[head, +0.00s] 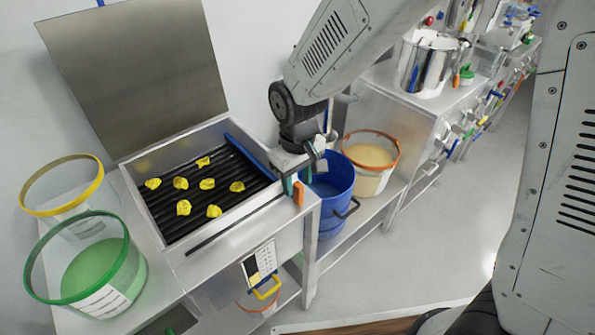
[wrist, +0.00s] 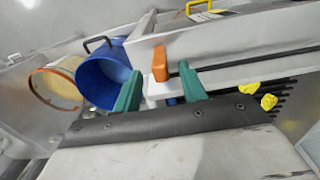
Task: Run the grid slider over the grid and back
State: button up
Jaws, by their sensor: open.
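The grid slider's orange handle (head: 298,192) stands at the right end of the slot along the box's front. Its blue bar (head: 247,155) lies along the right side of the black grid (head: 168,217). Several yellow lumps (head: 183,207) lie on the grid, left of the bar. My gripper (head: 297,178) is at the handle, jaws open. In the wrist view, the orange handle (wrist: 160,64) and its white block stand between the green fingers (wrist: 160,86), with a gap visible on the right side. Whether the left finger touches it cannot be told.
A raised metal lid (head: 135,75) stands behind the grid box. A yellow-rimmed tub (head: 62,187) and a green tub (head: 90,265) are at the left. A blue bucket (head: 333,190) and an orange-rimmed bucket (head: 370,160) stand right of the box, close to my gripper.

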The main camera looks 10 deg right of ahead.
aim_at(297, 192)
jog(key=shift+f, duration=2.25)
grip_shut()
jog(key=shift+s+a, duration=1.3)
jog(key=shift+a, duration=0.65)
jog(key=shift+s+a, duration=1.3)
jog(key=shift+a, duration=0.7)
jog(key=shift+s+a, duration=1.3)
jog(key=shift+a, duration=0.65)
jog(key=shift+s+a+r, duration=0.1)
jog(key=shift+s+a, duration=1)
jog(key=shift+a, duration=0.6)
jog(key=shift+s+a+f, duration=0.1)
jog(key=shift+s+a, duration=1.05)
jog(key=shift+a, duration=0.5)
jog(key=shift+s+a+r, duration=0.1)
jog(key=shift+s+a, duration=1)
jog(key=shift+a, duration=0.6)
